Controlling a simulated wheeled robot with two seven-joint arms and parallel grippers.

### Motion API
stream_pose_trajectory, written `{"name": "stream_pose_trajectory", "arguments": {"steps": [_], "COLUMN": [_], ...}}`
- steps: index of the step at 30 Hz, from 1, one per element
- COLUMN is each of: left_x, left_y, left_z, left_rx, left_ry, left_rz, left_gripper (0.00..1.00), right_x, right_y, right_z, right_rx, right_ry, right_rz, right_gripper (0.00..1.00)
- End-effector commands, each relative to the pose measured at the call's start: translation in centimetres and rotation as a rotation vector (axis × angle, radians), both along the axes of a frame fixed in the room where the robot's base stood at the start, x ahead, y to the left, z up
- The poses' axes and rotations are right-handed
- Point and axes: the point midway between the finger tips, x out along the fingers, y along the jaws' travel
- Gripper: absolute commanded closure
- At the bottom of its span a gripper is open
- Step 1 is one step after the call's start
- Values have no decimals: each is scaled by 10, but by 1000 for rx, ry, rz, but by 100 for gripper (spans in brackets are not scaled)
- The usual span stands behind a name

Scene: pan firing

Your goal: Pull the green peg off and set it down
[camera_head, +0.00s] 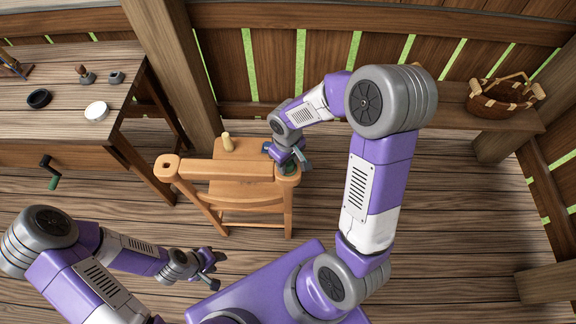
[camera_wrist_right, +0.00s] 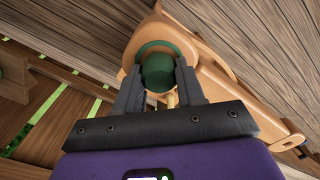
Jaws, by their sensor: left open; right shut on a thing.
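The green peg (camera_wrist_right: 158,70) sits at one end of the top rail of a light wooden chair-like stand (camera_head: 225,167), with a darker green ring around its base in the right wrist view. In the head view only a little green (camera_head: 288,169) shows under my right gripper (camera_head: 287,160). My right gripper, also seen in the right wrist view (camera_wrist_right: 159,88), is shut on the peg, one finger on each side. My left gripper (camera_head: 215,270) is open and empty, low in front of the stand. Whether the peg has lifted from the rail cannot be told.
A pale peg-like piece (camera_head: 227,142) stands on the stand's seat. The workbench (camera_head: 60,122) at left holds a black ring (camera_head: 38,98), a white disc (camera_head: 96,111) and small tools. A basket (camera_head: 503,97) sits on a bench at right. Floor right of the stand is clear.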

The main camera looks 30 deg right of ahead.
Motion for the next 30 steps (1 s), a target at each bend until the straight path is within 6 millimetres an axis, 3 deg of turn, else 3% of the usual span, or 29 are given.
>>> {"name": "stream_pose_trajectory", "arguments": {"steps": [11,30], "left_x": [0,0], "left_y": [0,0], "left_z": [1,16], "left_rx": [0,0], "left_ry": [0,0], "left_rz": [0,0], "left_gripper": [57,57], "right_x": [0,0], "right_y": [0,0], "right_z": [2,21], "right_rx": [0,0], "right_ry": [-1,-1], "right_rz": [0,0], "right_gripper": [100,100]}}
